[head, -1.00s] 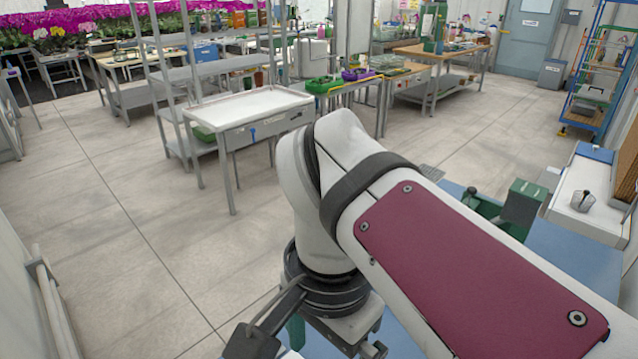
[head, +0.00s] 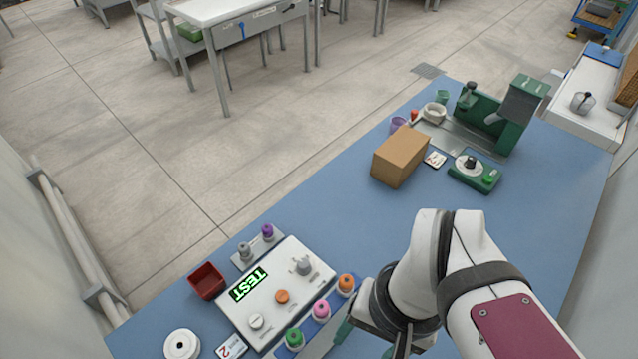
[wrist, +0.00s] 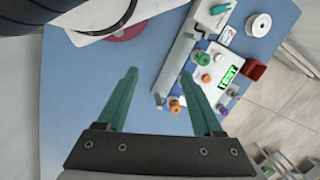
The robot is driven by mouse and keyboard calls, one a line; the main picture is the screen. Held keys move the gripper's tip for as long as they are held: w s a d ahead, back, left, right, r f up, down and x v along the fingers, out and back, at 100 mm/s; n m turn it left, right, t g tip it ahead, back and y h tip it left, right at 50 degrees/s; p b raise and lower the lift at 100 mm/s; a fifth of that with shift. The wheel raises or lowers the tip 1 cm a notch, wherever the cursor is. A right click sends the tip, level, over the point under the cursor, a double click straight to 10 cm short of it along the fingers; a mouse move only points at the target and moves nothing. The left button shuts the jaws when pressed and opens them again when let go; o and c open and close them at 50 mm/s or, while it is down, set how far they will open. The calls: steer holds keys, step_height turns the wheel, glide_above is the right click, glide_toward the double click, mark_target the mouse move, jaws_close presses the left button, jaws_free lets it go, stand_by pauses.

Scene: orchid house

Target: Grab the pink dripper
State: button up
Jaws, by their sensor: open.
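The pink dripper (head: 321,310) stands upright in a blue rack at the front of the bench in the head view, between a green-topped dripper (head: 294,338) and an orange-topped one (head: 346,284). My gripper (wrist: 160,74) is open and empty, its two green fingers apart. In the head view it is low beside the rack's right side, mostly hidden by my arm. In the wrist view the right finger overlaps the rack area near the orange-topped dripper (wrist: 175,105), and the pink one is hard to make out there.
A white device with a TEST display (head: 250,284) stands behind the rack. Around it are a red box (head: 206,281), a white spool (head: 182,345) and a grey holder with a purple-topped dripper (head: 267,231). A cardboard box (head: 399,157) and green apparatus (head: 504,115) stand farther back. The blue bench between is clear.

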steer(key=n+g+h, duration=0.1)
steer(key=n, duration=0.2)
steer(key=n+t+h, duration=0.9)
steer(key=n+h, duration=0.3)
steer(key=n, duration=1.5)
glide_toward(316, 311)
steer(key=x, duration=0.9)
steer(key=shift+w+d+f, duration=0.15)
steer(key=shift+d, duration=0.15)
jaws_close()
